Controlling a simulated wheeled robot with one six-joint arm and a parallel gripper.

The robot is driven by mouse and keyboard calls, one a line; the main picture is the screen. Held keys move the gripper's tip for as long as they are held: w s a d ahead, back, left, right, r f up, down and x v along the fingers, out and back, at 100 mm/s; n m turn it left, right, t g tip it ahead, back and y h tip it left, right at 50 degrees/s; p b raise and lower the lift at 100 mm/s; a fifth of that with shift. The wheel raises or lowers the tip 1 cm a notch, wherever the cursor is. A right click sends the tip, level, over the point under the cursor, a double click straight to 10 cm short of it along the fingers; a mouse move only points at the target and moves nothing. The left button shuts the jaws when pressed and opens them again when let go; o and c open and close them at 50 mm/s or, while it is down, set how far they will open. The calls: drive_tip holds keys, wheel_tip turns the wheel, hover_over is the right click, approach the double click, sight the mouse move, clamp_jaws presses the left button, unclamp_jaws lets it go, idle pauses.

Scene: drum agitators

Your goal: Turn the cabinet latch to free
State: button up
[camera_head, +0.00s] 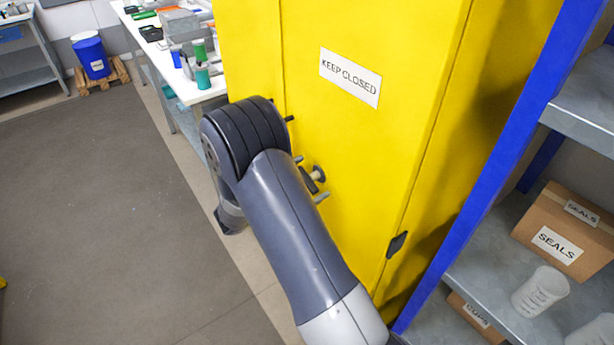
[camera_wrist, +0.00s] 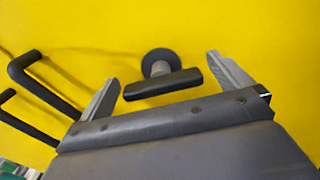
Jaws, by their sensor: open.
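The yellow cabinet (camera_head: 350,130) stands upright with a "KEEP CLOSED" label on its door. Its latch (camera_head: 312,181) is a dark bar handle on a round stem, partly hidden by my arm in the head view. In the wrist view the latch bar (camera_wrist: 163,84) lies nearly level, slightly tilted, in front of its round base. My gripper (camera_wrist: 170,88) is open, with one finger to the left of the bar and one to the right. No clear contact shows. In the head view the fingertips (camera_head: 310,178) show in part beside the latch.
Two black pull handles (camera_wrist: 40,85) stick out left of the latch in the wrist view. A shelf rack with a blue post (camera_head: 490,170) stands close on the right, holding a "SEALS" box (camera_head: 565,230). A cluttered workbench (camera_head: 190,85) is behind left. Floor at left is clear.

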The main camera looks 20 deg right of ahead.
drive_tip(key=shift+d, duration=0.1)
drive_tip(key=shift+c, duration=0.5)
drive_tip(key=c, duration=0.9)
drive_tip(key=shift+n+p, duration=0.5)
drive_tip(key=shift+n, duration=1.4)
drive_tip(key=o, duration=1)
drive_tip(key=s+a+b, duration=0.2)
drive_tip(key=a, duration=0.8)
drive_tip(key=shift+a+b, duration=0.35)
drive_tip(key=shift+b, duration=0.05)
